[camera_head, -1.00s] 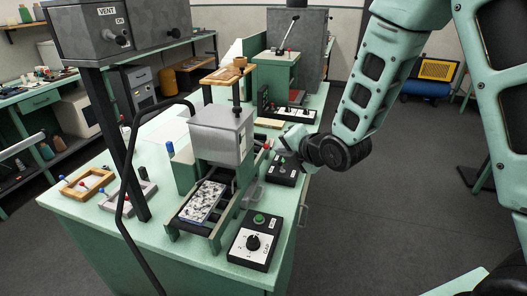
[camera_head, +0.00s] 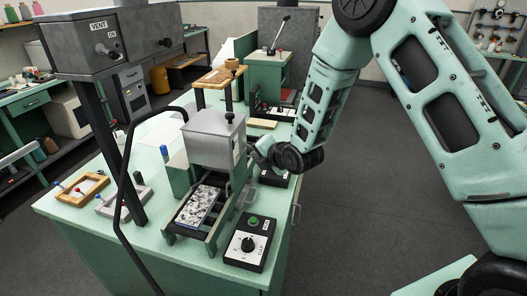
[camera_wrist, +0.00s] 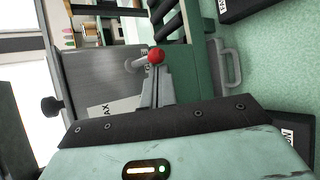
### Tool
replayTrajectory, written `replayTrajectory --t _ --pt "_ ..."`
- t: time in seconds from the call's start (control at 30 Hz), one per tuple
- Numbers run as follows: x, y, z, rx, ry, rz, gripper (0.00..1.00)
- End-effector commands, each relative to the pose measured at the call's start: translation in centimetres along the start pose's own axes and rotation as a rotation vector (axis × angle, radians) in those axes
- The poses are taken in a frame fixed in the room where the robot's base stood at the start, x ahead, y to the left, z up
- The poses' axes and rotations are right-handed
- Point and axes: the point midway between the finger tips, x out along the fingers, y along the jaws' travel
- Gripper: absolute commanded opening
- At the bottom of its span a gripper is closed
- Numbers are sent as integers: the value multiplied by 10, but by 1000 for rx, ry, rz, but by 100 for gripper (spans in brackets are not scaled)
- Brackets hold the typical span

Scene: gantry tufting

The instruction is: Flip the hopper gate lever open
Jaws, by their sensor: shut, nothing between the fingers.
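The grey hopper (camera_head: 215,140) sits on the gantry over the bench, above a tray with a speckled slab (camera_head: 202,206). In the wrist view its grey side wall (camera_wrist: 90,75) fills the left, with a partly hidden label ending in "AX". The gate lever with a red ball knob (camera_wrist: 156,56) and a short pale shaft stands out beside that wall. My gripper (camera_wrist: 155,75) is shut and empty, its fingertips right at the red knob; I cannot tell if they touch. In the head view my gripper (camera_head: 256,153) is at the hopper's right side, and the lever is hidden there.
A black control box (camera_head: 246,244) with a dial and green button stands at the bench's front right. Another black box (camera_head: 274,178) lies partly under my wrist. A grey VENT box (camera_head: 105,45) on a dark post stands at left. Open floor lies to the right.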

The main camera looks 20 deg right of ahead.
Motion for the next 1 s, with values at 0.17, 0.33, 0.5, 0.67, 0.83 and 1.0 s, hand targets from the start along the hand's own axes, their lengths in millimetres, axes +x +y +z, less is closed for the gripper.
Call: replayTrajectory --t 0.17,0.33,0.5,0.67,0.83,1.0 --pt "7 0 0 1 0 0 0" --pt "8 0 0 1 0 0 0" --pt "8 0 0 0 0 -1 0" --pt "7 1 -1 -12 1 -18 0" --pt "6 2 0 -29 1 -45 0" --pt "5 3 1 -42 1 -66 0"
